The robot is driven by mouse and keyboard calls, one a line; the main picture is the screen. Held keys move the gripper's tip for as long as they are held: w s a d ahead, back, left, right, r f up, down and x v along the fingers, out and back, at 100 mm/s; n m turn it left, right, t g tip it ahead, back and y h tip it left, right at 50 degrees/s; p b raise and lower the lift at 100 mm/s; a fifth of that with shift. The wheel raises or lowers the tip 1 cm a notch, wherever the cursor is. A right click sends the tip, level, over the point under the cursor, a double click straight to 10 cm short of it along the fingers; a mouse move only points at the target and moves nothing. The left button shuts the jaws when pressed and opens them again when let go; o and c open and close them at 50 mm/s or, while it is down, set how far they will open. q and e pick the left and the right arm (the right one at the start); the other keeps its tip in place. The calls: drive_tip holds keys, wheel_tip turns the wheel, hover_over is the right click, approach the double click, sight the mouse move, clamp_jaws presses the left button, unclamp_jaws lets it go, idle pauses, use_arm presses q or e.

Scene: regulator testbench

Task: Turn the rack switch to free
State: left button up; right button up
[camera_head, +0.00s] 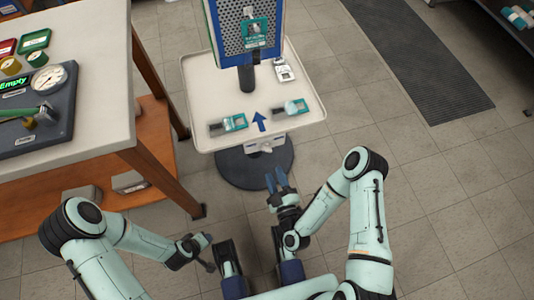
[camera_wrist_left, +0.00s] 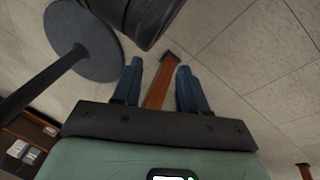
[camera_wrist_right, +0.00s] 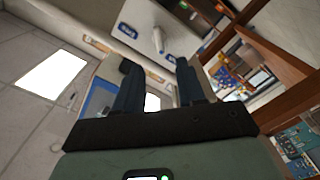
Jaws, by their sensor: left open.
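A white rack stand (camera_head: 195,100) with a tray stands ahead of me. A small pale fitting (camera_head: 265,145) sits at the middle of its front edge; it may be the rack switch, but its setting is too small to read. The right wrist view shows a pale panel with a lever-like part (camera_wrist_right: 158,40) beyond the fingers; I cannot tell if it is the same fitting. My right gripper (camera_head: 277,180) is open and empty, below and in front of the tray, apart from it. My left gripper (camera_wrist_left: 156,78) is open and empty over the floor, low near my base.
A blue arrow (camera_head: 259,121) and two small teal-marked items lie on the tray. The stand's round dark base (camera_head: 257,180) is on the floor. A workbench (camera_head: 100,135) with a gauge panel stands at the left. Floor to the right is clear around a dark mat (camera_head: 420,60).

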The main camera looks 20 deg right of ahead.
sight(267, 152)
use_arm(q)
drive_tip(key=s+f+g+b, duration=0.2)
drive_tip(key=s+f, duration=0.2)
drive_tip(key=s, duration=0.1)
drive_tip(key=shift+a+f, duration=0.2)
drive_tip(key=shift+a, duration=0.15)
use_arm(e)
drive_tip(key=w, duration=0.9)
drive_tip(key=shift+w+a, duration=0.15)
clamp_jaws()
